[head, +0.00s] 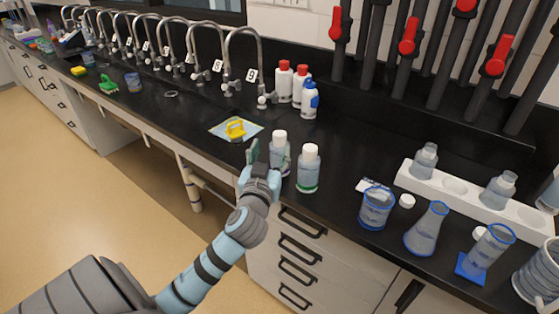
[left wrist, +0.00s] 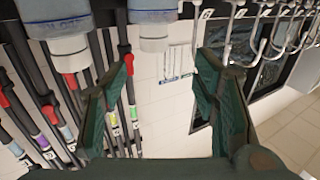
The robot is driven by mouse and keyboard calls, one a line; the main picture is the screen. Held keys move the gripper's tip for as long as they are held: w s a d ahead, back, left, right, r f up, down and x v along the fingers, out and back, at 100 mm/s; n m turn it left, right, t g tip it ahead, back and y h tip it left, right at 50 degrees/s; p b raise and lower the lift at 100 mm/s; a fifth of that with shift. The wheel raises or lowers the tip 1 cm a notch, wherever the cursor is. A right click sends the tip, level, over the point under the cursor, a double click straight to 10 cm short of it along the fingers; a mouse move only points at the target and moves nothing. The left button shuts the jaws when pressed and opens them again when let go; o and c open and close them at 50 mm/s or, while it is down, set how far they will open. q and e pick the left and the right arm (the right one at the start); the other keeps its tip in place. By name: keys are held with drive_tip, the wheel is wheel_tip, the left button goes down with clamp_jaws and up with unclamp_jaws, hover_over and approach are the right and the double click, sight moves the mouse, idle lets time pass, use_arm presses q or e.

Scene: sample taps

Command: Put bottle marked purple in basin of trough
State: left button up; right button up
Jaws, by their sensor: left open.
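Two clear bottles with white caps stand upright on the black counter in the head view. The right one (head: 308,170) has a green band at its base. I cannot make out the trough's basin clearly.
A row of curved taps (head: 245,65) with number tags runs along the back. Several capped bottles (head: 298,85) stand behind. A yellow object (head: 235,127) lies on a pale mat (head: 216,129). Glassware, including a flask (head: 427,230), and a white rack (head: 462,200) stand at right.

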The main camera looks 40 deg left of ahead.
sight(278, 138)
use_arm(q)
drive_tip(key=x, duration=0.9)
drive_tip(key=shift+w+d+f, duration=0.1)
drive_tip(key=shift+w+d, duration=0.2)
drive_tip(key=shift+s, duration=0.1)
clamp_jaws()
